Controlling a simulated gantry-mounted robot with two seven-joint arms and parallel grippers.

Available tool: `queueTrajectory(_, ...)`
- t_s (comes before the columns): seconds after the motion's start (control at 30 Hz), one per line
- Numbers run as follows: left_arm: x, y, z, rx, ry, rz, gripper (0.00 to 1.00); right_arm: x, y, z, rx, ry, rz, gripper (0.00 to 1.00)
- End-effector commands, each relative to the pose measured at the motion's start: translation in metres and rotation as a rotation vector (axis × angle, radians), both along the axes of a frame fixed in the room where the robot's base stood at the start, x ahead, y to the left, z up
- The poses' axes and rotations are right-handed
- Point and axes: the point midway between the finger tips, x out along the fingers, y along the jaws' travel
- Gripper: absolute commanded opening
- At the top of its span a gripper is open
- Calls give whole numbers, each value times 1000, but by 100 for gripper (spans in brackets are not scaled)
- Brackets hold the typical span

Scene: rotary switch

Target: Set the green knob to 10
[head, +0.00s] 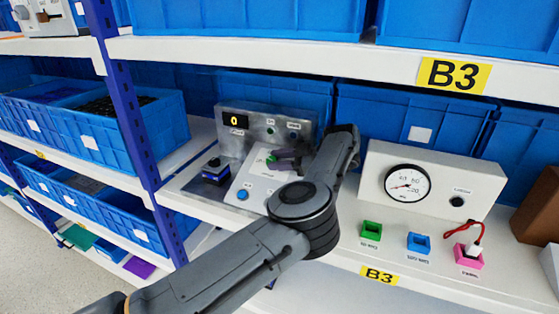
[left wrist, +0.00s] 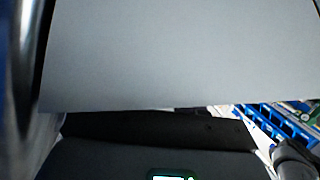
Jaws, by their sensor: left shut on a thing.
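The green knob (head: 271,157) is on the pale sloped panel of a grey metal device (head: 228,148) on the shelf. Only part of the knob shows; my left gripper (head: 283,160) hides the rest. The left gripper comes in from the right side and its fingers are shut on the knob. The device's small display (head: 235,119) reads 0 in yellow. In the left wrist view a plain grey surface fills most of the picture, and the knob and fingertips cannot be made out. My right gripper is not in view.
A blue button (head: 242,195) and a dark blue-banded block (head: 216,172) are left of the knob. A white gauge box (head: 425,184) stands to the right, with green (head: 371,231), blue (head: 418,243) and pink (head: 468,257) holders in front. A shelf board (head: 270,54) runs above.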

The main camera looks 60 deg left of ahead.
Motion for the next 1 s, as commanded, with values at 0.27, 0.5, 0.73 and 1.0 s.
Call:
queueTrajectory(0.27,-1,0,0,0,1,1,48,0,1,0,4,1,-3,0)
queueTrajectory(0.5,0,0,2,1,1,0,48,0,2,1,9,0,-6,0)
queueTrajectory(0.73,-1,0,25,1,-1,1,48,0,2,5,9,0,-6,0)
queueTrajectory(1.0,10,-31,62,0,-1,-3,48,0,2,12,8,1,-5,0)
